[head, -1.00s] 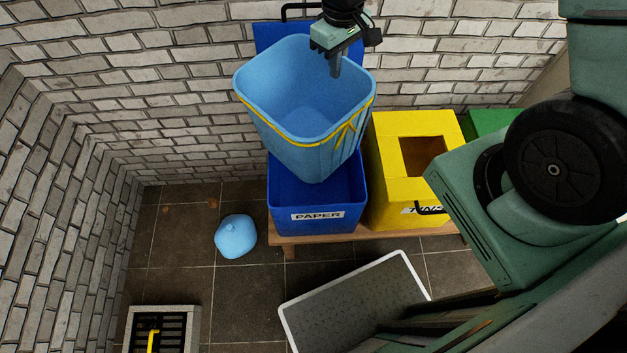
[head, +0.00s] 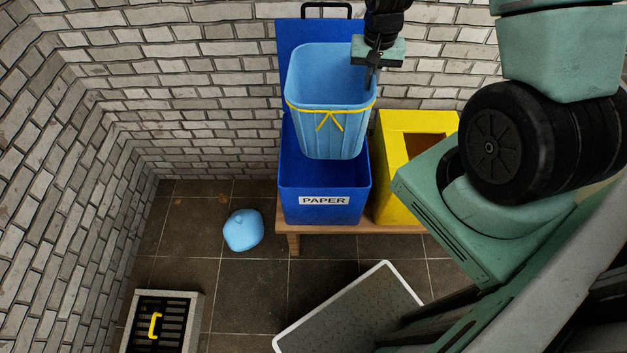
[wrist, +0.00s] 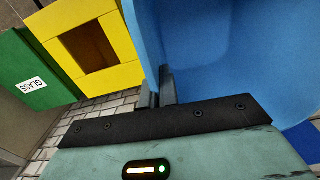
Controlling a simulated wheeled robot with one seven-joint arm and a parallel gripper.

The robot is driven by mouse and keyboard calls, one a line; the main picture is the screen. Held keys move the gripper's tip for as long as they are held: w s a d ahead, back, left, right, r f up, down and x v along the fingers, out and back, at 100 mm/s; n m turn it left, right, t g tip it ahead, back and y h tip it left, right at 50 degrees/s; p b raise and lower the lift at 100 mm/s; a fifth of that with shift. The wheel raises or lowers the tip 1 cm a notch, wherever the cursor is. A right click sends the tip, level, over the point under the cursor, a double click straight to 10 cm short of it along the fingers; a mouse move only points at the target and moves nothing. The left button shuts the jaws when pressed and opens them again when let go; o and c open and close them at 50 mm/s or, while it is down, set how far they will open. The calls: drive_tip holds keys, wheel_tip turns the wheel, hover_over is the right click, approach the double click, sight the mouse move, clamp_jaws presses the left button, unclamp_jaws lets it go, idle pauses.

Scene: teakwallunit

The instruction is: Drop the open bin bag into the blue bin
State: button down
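The open bin bag (head: 330,130) is light blue with a yellow drawstring tied in a bow at its front. It hangs upright with its mouth up, over the back part of the blue bin (head: 324,213), labelled PAPER. The bin's lid stands open behind it. I cannot tell whether the bag's bottom is below the bin's rim. My gripper (head: 372,76) is shut on the bag's rim at its right side. In the wrist view the fingers (wrist: 160,88) pinch the edge of the bag wall (wrist: 215,55).
A yellow bin (head: 390,160) stands just right of the blue bin on a wooden bench (head: 293,241). The wrist view shows a green GLASS bin (wrist: 25,70) beyond it. A light blue tied bag (head: 243,231), a floor grate (head: 162,330) and a white-edged panel (head: 350,315) are on the floor.

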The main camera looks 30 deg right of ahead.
sight(367, 98)
drive_tip(key=shift+w+f+b, duration=0.1)
drive_tip(key=shift+f+b, duration=2.25)
drive_tip(key=shift+f, duration=0.55)
drive_tip(key=shift+r, duration=0.1)
drive_tip(key=c, duration=1.6)
unclamp_jaws()
wheel_tip(367, 98, up, 17)
drive_tip(key=shift+r, duration=0.2)
